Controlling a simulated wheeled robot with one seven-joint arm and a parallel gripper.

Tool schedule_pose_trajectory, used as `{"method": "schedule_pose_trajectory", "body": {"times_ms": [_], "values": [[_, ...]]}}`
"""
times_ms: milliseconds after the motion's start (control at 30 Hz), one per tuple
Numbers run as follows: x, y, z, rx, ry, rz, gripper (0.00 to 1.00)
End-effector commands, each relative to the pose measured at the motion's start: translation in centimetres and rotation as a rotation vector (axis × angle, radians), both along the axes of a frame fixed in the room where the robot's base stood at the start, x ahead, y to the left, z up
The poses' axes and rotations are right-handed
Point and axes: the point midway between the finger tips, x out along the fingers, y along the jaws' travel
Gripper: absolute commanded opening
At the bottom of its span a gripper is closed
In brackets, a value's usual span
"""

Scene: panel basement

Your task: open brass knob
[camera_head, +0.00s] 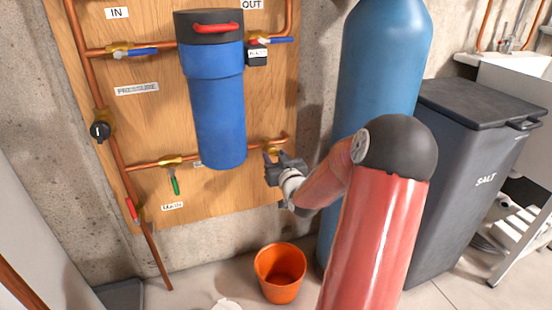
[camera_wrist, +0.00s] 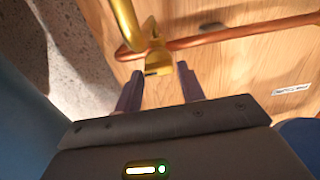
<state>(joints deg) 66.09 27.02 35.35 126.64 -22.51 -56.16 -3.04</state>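A brass fitting (camera_head: 270,150) sits at the right end of the lower copper pipe on the wooden board, and my gripper partly hides it in the head view. In the wrist view, a small squared brass piece (camera_wrist: 158,62), which looks like the knob, stands in front of the copper pipe, beside a curved brass spout (camera_wrist: 127,24). My gripper (camera_head: 273,167) is just below and in front of the fitting. In the wrist view my gripper (camera_wrist: 158,80) is open, with the brass piece just beyond and between its fingertips. I cannot tell whether they touch.
A blue filter housing (camera_head: 218,110) hangs left of my gripper, and a tall blue tank (camera_head: 380,60) stands to the right. A green-handled valve (camera_head: 174,184) is lower left. An orange bucket (camera_head: 280,274) stands on the floor below. A grey salt bin (camera_head: 465,160) is at the right.

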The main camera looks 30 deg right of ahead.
Motion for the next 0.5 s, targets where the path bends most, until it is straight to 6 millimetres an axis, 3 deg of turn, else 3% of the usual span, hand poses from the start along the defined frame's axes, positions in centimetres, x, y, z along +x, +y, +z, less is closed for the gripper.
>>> {"method": "schedule_pose_trajectory", "body": {"times_ms": [33,200,500], "values": [[-0.01,-0.01,0.00,0.000,0.000,0.000,0.32],[-0.02,0.00,0.00,0.000,0.000,0.000,0.10],[-0.01,0.02,-0.21,-0.038,0.009,0.000,0.10]]}}
